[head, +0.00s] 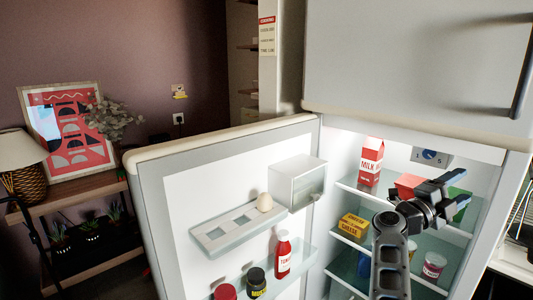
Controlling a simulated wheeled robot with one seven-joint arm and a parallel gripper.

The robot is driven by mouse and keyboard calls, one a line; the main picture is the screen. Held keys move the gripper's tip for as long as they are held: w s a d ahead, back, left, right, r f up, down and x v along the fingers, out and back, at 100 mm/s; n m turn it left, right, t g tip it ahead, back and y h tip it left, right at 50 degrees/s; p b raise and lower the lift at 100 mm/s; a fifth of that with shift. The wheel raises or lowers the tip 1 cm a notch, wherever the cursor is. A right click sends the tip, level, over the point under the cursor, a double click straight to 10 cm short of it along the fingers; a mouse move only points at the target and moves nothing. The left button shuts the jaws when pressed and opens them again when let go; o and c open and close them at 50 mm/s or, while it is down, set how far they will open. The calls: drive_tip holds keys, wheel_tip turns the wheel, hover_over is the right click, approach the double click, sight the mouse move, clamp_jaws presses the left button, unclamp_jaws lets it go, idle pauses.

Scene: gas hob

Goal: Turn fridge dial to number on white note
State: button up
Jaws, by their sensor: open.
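The fridge dial (429,155) is a small blue round knob on a grey panel at the top of the open fridge's inside. A "1" shows to its left and a "5" to its right; its exact setting is too small to read. My gripper (462,182) is open and empty, in front of the upper shelf, below and right of the dial and apart from it. A pale note with a red top (267,36) is on the side of the tall cabinet; its writing is too small to read.
The fridge door (150,175) stands open to the left, with an egg tray (225,235), bottle and jars. A milk carton (371,162) stands on the upper shelf left of the dial. A red box (408,184) and a green box (459,205) sit near my gripper.

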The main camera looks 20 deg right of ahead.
drive_tip(key=s+a+f+n+t+y, duration=0.4)
drive_tip(key=s+a+n+t+y, duration=0.3)
drive_tip(key=n, duration=0.3)
drive_tip(key=s+a+f+n+t+y, duration=0.3)
drive_tip(key=s+a+n+t+y, duration=0.15)
drive_tip(key=a+n+t, duration=0.55)
drive_tip(key=s+a+f+n+t+y, duration=0.45)
drive_tip(key=s+a+n, duration=0.3)
drive_tip(key=n, duration=0.35)
drive_tip(key=s+a+n+g+y, duration=0.2)
drive_tip(key=s+a+g+y, duration=0.3)
drive_tip(key=s+a, duration=1)
drive_tip(key=s+g, duration=0.1)
drive_tip(key=s, duration=0.2)
drive_tip(key=shift+a+f+n+y, duration=0.2)
drive_tip(key=shift+n+y, duration=0.1)
drive_tip(key=shift+n, duration=0.1)
drive_tip(key=shift+w, duration=0.1)
